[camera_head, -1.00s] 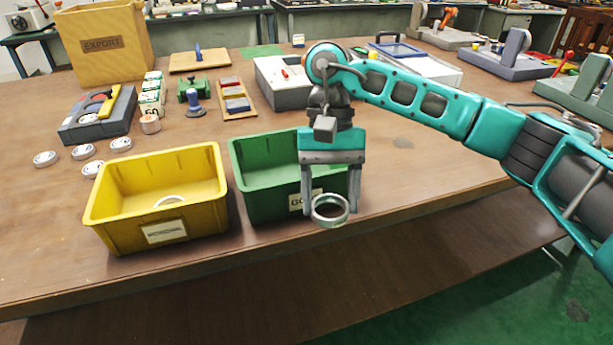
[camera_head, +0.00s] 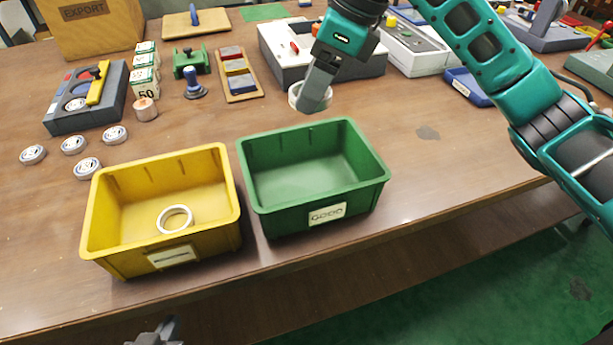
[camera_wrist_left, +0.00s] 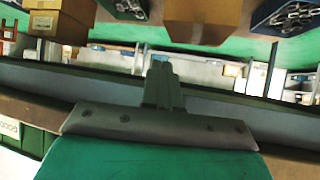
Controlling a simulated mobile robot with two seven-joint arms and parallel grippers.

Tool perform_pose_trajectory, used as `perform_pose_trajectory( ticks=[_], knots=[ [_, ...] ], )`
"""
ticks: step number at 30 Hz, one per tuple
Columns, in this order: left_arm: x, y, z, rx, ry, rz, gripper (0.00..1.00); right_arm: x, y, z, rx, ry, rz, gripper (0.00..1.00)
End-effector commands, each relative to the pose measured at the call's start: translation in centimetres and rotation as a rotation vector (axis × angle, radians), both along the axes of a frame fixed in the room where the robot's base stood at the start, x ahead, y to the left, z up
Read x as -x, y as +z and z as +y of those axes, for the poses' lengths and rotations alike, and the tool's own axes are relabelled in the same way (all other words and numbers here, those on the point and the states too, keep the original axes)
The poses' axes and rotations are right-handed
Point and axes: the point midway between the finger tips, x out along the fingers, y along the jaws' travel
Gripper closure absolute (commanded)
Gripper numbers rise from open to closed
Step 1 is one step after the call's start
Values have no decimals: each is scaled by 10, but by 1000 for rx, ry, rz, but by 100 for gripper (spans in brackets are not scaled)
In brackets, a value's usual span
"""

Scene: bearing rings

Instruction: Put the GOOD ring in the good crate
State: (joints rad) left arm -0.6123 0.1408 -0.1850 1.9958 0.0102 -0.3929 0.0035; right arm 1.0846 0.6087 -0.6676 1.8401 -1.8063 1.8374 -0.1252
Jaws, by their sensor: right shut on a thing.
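The green crate (camera_head: 283,221), labelled GOOD, stands empty near the table's front edge. My right gripper (camera_head: 313,95) is shut on a metal ring (camera_head: 294,96), behind the green crate's back rim as seen in the head view. A finger hides part of this ring. The yellow crate (camera_head: 120,264) stands to the left of the green one, its label too blurred to read. One ring (camera_head: 175,219) lies inside it. My left gripper (camera_head: 158,332) just shows at the bottom edge; in the left wrist view its fingers (camera_wrist_left: 162,85) are together and empty.
A copper cylinder (camera_head: 145,110), small boxes (camera_head: 145,75) and a grey machine (camera_head: 282,58) stand behind. The table right of the green crate is clear.

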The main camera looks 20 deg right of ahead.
Motion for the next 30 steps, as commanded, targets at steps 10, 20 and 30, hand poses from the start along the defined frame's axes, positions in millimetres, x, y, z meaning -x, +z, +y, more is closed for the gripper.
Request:
perform_pose_trajectory(
  ticks=[10,20,30],
  knots=[
    [2,-12,0,-2,-5,19,100,1,-78,0,0,-18,8,69],
    [-2,-8,-6,9,-15,2,100,0,-148,0,0,-16,4,69],
    [-4,-9,-9,12,-20,2,100,1,-181,0,1,-16,6,69]
  ],
)
